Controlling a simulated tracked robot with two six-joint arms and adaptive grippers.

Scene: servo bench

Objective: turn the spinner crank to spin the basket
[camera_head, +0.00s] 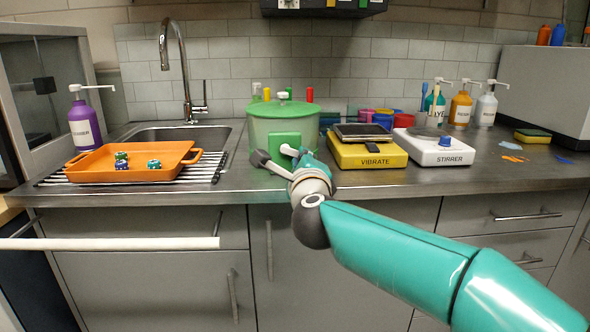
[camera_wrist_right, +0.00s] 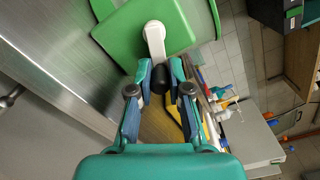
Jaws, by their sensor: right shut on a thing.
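The green spinner (camera_head: 283,130) stands on the counter, with a lid and a knob on top. Its square green front housing (camera_wrist_right: 150,32) shows large in the right wrist view. A white crank arm (camera_wrist_right: 155,40) is mounted on that housing and ends in a dark handle knob (camera_wrist_right: 161,76). My right gripper (camera_wrist_right: 160,72) is shut on the dark knob, its two fingers on either side of it. In the head view my right gripper (camera_head: 288,160) is at the spinner's front, and my arm partly hides the crank. The basket inside cannot be made out. My left gripper is not in view.
An orange tray (camera_head: 105,174) with dice sits on a rack at the left, by the sink (camera_head: 180,134). A yellow vibrate unit (camera_head: 366,157) and a white stirrer (camera_head: 433,149) stand close right of the spinner. Bottles line the back. The counter's right front is mostly clear.

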